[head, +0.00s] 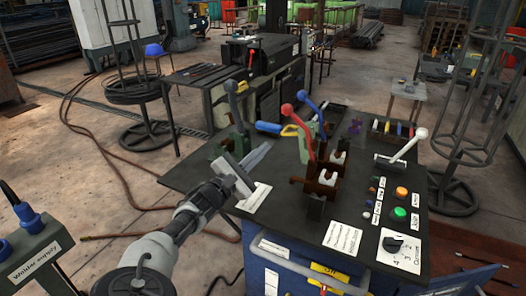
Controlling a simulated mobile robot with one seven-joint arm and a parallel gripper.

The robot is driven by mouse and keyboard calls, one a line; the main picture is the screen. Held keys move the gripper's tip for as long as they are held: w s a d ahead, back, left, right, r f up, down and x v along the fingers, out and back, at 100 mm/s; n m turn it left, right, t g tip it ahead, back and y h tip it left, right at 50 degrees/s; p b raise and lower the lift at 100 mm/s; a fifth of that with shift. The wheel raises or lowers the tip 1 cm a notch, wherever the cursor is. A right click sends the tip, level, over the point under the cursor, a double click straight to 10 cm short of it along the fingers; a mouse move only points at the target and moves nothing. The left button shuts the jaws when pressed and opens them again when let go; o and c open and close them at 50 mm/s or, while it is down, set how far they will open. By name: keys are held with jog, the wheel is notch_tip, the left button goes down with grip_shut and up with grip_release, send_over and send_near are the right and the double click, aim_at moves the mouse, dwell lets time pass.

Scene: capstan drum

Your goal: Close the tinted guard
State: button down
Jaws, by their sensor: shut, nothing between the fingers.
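My gripper (258,154) is over the left part of the dark bench top (222,180). Its fingers are together and empty, pointing up and to the right.
Right on the bench are a white-knobbed lever (408,144), an orange button (401,193), a green button (399,213) and a rotary switch (392,244). A blue and yellow handled tool (278,129) lies behind. A welder supply box (42,258) stands lower left.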

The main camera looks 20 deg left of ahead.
jog(key=b+x, duration=0.1)
jog(key=x, duration=0.6)
dwell(0.3)
